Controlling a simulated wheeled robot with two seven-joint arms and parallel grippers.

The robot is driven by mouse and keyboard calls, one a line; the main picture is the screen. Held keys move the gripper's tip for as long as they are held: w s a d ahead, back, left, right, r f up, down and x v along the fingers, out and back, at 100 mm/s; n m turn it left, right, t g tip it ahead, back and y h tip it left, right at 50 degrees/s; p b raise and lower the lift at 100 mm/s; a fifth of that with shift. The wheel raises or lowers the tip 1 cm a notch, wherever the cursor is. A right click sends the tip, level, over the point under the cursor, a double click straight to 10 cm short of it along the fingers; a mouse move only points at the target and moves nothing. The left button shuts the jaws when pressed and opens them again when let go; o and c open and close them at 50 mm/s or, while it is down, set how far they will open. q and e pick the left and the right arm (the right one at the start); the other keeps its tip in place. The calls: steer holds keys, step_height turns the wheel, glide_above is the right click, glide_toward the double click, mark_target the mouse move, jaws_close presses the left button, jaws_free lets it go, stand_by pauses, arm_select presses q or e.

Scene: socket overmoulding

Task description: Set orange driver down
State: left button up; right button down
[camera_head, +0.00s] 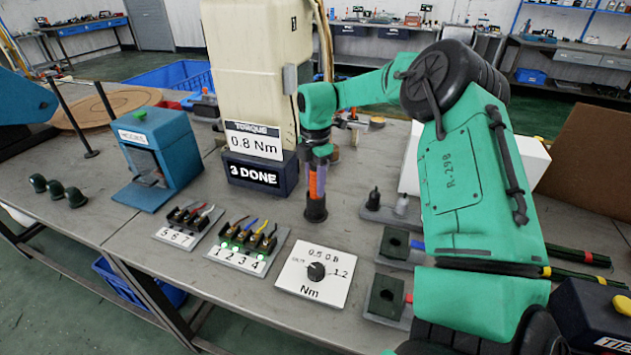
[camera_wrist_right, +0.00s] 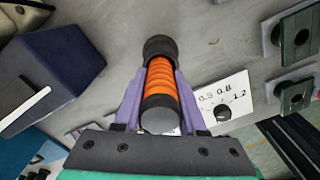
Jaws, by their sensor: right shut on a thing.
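The orange driver (camera_head: 316,186) is upright at the middle of the table, its dark round lower end on or just above the tabletop; I cannot tell which. My right gripper (camera_head: 318,172) is shut on it, with purple fingers on both sides of the orange grip. In the right wrist view the driver (camera_wrist_right: 162,80) shows its ribbed orange body and black ends between the purple fingers of the right gripper (camera_wrist_right: 160,85). My left gripper is not in view.
A torque display (camera_head: 252,145) reads 0.8 Nm, above a "3 DONE" box (camera_head: 260,172). A white dial plate (camera_head: 313,275) and a numbered socket block (camera_head: 240,249) lie in front. Dark fixtures (camera_head: 389,294) stand to the right. Bare tabletop surrounds the driver's foot.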

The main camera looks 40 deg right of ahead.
steer(key=shift+c, duration=2.4)
jaws_free()
steer(key=shift+r, duration=0.25)
step_height(320, 180, up, 12)
steer(key=shift+f, duration=0.15)
